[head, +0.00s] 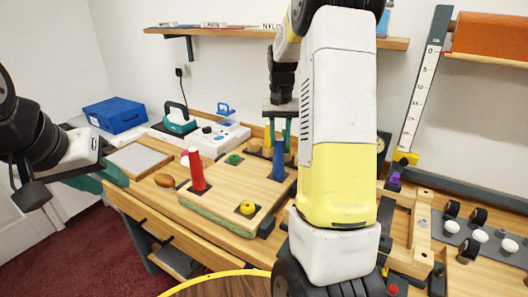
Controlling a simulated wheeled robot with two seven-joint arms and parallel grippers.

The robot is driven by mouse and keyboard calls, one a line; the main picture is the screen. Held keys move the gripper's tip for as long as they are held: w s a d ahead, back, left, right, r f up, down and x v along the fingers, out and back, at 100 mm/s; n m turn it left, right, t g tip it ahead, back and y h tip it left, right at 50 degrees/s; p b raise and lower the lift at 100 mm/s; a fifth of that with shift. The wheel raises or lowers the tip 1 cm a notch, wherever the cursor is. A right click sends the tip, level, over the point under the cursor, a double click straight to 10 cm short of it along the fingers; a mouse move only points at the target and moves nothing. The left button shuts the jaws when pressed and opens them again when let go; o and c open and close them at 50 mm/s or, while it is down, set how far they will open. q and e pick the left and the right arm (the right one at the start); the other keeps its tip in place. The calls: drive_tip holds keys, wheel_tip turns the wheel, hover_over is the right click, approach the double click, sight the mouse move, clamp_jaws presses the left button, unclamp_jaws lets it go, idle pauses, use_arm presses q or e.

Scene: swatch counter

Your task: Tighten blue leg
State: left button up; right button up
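The blue leg (278,166) stands upright on the wooden board (222,206), near its back right corner. My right gripper (279,140) points down over it, with one teal finger on each side of the leg's upper part. The fingers look closed on the leg, and its top is partly hidden by them. A red leg (197,172) stands upright at the board's left. A green piece (234,160) and a yellow piece (247,208) sit low on the board. My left gripper (103,179) is at the far left, away from the board; its finger opening is unclear.
A white power box (215,138), a teal iron-like tool (178,120) and a blue box (115,114) stand behind. A brown oval object (164,181) lies left of the board. A wooden frame (416,232) and black wheels stand right. My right arm hides the middle.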

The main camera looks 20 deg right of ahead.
clamp_jaws()
drive_tip(key=m, duration=0.7)
drive_tip(key=shift+m, duration=0.3)
drive_tip(key=m, duration=0.7)
drive_tip(key=o, duration=0.7)
unclamp_jaws()
